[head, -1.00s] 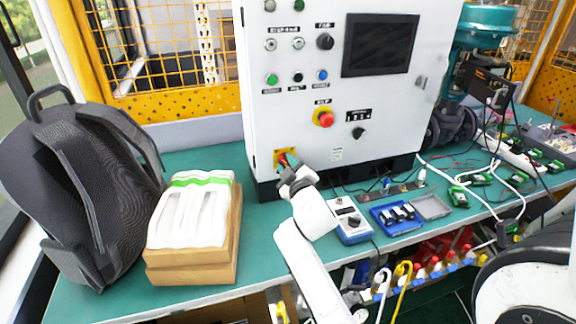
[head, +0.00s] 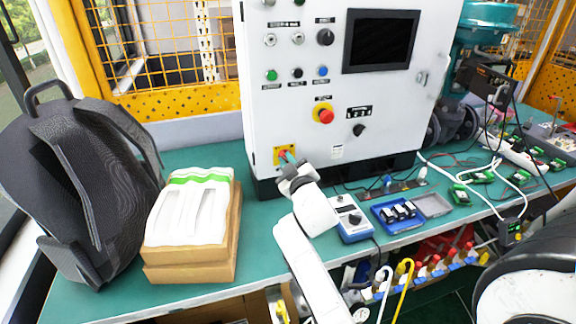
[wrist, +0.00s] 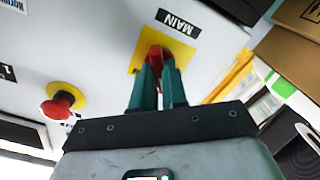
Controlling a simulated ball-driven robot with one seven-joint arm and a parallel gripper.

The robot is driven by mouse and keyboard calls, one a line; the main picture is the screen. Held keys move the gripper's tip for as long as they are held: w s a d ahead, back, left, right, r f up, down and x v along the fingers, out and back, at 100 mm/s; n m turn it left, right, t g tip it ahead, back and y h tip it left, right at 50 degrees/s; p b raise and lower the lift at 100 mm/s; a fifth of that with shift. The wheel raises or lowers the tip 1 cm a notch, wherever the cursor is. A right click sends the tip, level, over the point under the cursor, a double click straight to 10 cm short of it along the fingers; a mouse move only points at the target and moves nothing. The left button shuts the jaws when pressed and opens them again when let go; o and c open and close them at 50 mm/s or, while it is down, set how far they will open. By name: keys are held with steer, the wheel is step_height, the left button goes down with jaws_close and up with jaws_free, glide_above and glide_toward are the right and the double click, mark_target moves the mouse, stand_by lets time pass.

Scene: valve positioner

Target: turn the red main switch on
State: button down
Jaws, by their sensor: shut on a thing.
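The red main switch (wrist: 155,52) sits on a yellow plate under the MAIN label on the white cabinet door. In the head view my gripper (head: 290,160) reaches the switch from the lower right. The exact angle of the handle is partly hidden by the fingers.
A red emergency stop button (head: 325,115) sits up and right of the switch, with a black knob (head: 359,130) beside it. A blue-grey meter box (head: 350,218) stands near my arm. A cardboard box (head: 190,262) with white packs and a backpack (head: 80,185) stand left.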

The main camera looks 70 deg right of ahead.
steer(key=m+b, duration=0.1)
steer(key=m, duration=0.1)
steer(key=m+b, duration=0.2)
steer(key=shift+f+m, duration=0.2)
steer(key=shift+m, duration=0.1)
steer(key=m+b, duration=0.2)
steer(key=m, duration=0.1)
steer(key=shift+m, duration=0.3)
steer(key=shift+s+r+m+b, duration=0.1)
steer(key=shift+m+b, duration=2.2)
steer(key=shift+m, duration=1.5)
steer(key=c, duration=1.2)
jaws_free()
steer(key=shift+o, duration=0.2)
steer(key=b+v, duration=0.1)
steer(key=v, duration=0.9)
steer(key=shift+s+a, duration=0.2)
steer(key=shift+s, duration=0.1)
